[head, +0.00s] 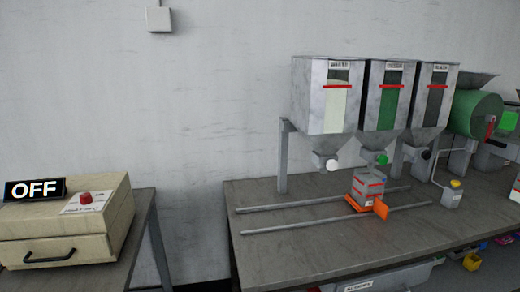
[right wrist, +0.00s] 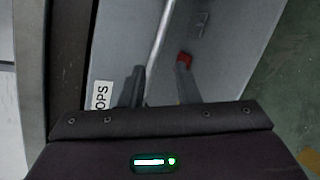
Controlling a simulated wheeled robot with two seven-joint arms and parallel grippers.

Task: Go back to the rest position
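Neither gripper shows in the head view. In the right wrist view my right gripper (right wrist: 160,75) has its two dark fingers apart, with nothing seen held between them. A pale metal bar (right wrist: 159,35) runs down toward the gap between the fingers; I cannot tell if it touches them. A small red piece (right wrist: 185,59) shows at the tip of the right-hand finger. My left gripper is not seen in either view.
Three hoppers (head: 325,95) stand on the workbench (head: 300,255), with two rails (head: 290,225) and an orange-and-grey carriage (head: 368,188) in front. A green drum (head: 475,115) stands at right. A beige box (head: 60,240) with an OFF sign (head: 35,189) sits left, across a gap.

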